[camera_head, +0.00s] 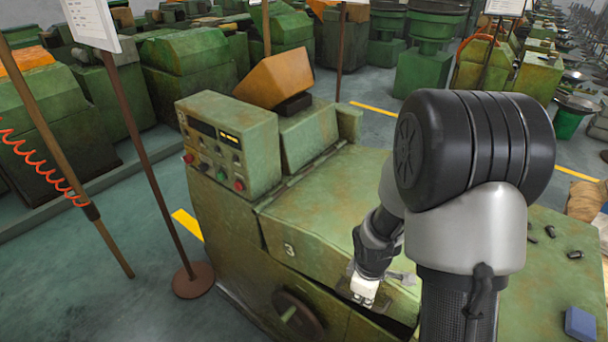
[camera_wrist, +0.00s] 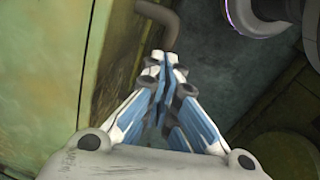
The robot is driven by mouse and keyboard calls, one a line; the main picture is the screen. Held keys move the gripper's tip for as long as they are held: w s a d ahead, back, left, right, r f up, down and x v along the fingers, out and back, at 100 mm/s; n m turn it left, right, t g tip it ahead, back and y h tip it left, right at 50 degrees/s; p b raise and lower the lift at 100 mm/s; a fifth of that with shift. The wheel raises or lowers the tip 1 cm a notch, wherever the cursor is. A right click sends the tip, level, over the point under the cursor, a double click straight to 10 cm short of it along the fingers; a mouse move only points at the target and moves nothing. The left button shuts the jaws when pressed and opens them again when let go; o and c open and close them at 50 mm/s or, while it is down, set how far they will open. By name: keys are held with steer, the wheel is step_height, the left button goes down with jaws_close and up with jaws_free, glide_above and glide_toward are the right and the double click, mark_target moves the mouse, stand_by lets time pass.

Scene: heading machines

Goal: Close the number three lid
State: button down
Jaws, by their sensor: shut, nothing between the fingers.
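The green lid (camera_head: 318,243) marked with a white 3 is on top of the worn green machine in the head view. A dark gap shows under its front edge, so it looks slightly open. My gripper (camera_head: 362,291) is at the lid's front right part, partly hidden by my own arm. In the wrist view my gripper (camera_wrist: 164,64) is shut and empty. A bent dark rod (camera_wrist: 162,22) shows just beyond its fingertips; I cannot tell whether they touch. A worn green panel (camera_wrist: 45,70) fills the left of that view.
A control box (camera_head: 228,150) with buttons stands behind the lid at left, beside an orange cover (camera_head: 276,78). A dark handwheel (camera_head: 298,315) is on the machine's front. Small dark parts (camera_head: 550,231) and a blue block (camera_head: 580,323) lie at right. A sign stand (camera_head: 193,279) is at left.

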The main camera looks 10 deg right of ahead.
step_height(320, 180, down, 10)
steer(key=b, duration=0.6)
steer(key=shift+w+a+r, duration=0.2)
steer(key=shift+w+a, duration=0.15)
steer(key=s+d+r+p, duration=0.3)
steer(key=s+r+p, duration=0.3)
steer(key=r, duration=0.5)
steer(key=shift+s+p, duration=0.35)
steer(key=shift+p, duration=0.25)
